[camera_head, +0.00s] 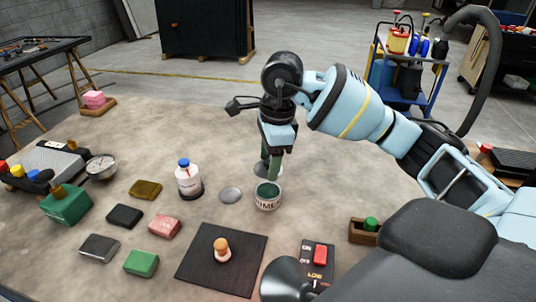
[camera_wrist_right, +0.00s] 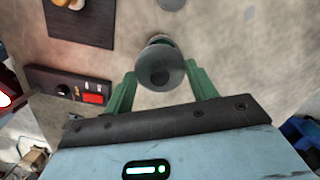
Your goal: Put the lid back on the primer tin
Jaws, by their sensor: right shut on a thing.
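The primer tin (camera_head: 268,202) stands upright and uncovered on the bench, with green inside and lettering on its side. My right gripper (camera_head: 270,170) is above and behind the tin. In the right wrist view its green fingers (camera_wrist_right: 161,82) are shut on a grey round thing with a dark centre (camera_wrist_right: 160,72). Part of a grey disc (camera_wrist_right: 172,4) shows at the top edge. My left gripper is out of view.
A white bottle with a blue cap (camera_head: 188,180) stands left of the disc. Several blocks lie further left. A black mat (camera_head: 195,273) bears a small orange-topped thing, and a switch box (camera_head: 318,275) stands to its right. Bare bench surrounds the disc.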

